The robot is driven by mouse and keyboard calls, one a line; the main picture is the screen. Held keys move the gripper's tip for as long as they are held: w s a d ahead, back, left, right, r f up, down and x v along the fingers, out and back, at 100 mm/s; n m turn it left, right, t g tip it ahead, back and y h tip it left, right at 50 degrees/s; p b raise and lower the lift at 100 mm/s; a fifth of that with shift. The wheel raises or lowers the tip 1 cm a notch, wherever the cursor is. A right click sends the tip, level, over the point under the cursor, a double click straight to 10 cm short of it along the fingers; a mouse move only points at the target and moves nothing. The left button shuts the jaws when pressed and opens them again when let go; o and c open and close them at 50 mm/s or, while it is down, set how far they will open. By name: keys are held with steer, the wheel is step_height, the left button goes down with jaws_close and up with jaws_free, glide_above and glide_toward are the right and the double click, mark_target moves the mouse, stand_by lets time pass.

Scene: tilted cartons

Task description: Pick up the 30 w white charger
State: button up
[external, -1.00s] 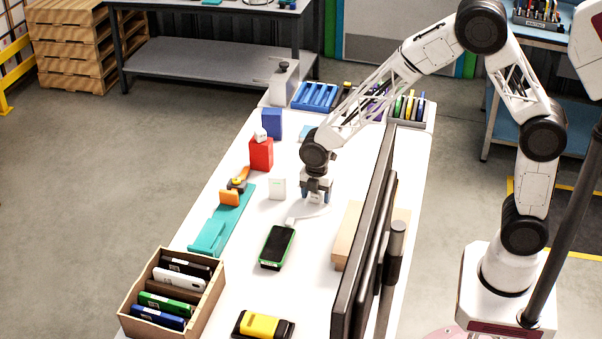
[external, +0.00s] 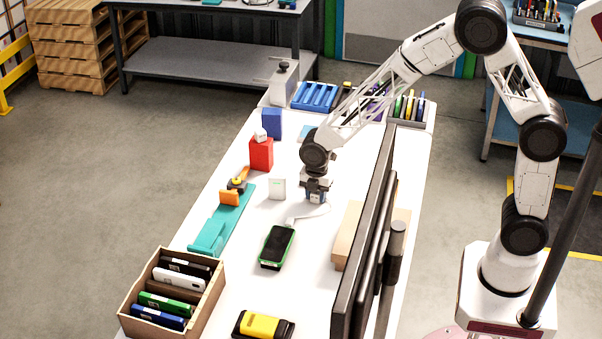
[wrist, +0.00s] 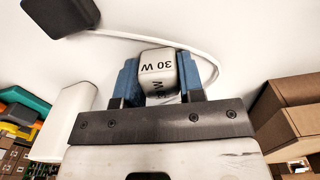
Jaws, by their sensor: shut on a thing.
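The white charger (wrist: 158,66), marked "30 W" on its faces, sits between the two blue fingertips of my gripper (wrist: 161,82) in the wrist view. Both fingers press against its sides, so the gripper is shut on it. In the external view my gripper (external: 316,196) points down, low over the white table, and mostly hides the charger. A white cable (wrist: 195,47) runs beside the charger in the wrist view. I cannot tell whether the charger still touches the table.
A white block (external: 277,188) stands just left of my gripper. A green-edged dark device (external: 277,246) lies in front. A cardboard box (external: 349,232) and a large dark screen (external: 366,235) stand to the right. A red box (external: 261,154) stands at the back left.

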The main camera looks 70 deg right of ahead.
steer(key=shift+r, duration=0.1)
steer(key=shift+r, duration=0.35)
step_height(320, 180, up, 3)
steer(key=s, duration=1)
steer(key=s+r, duration=0.1)
steer(key=s, duration=0.5)
steer(key=shift+a, duration=0.25)
steer(key=shift+r, duration=0.1)
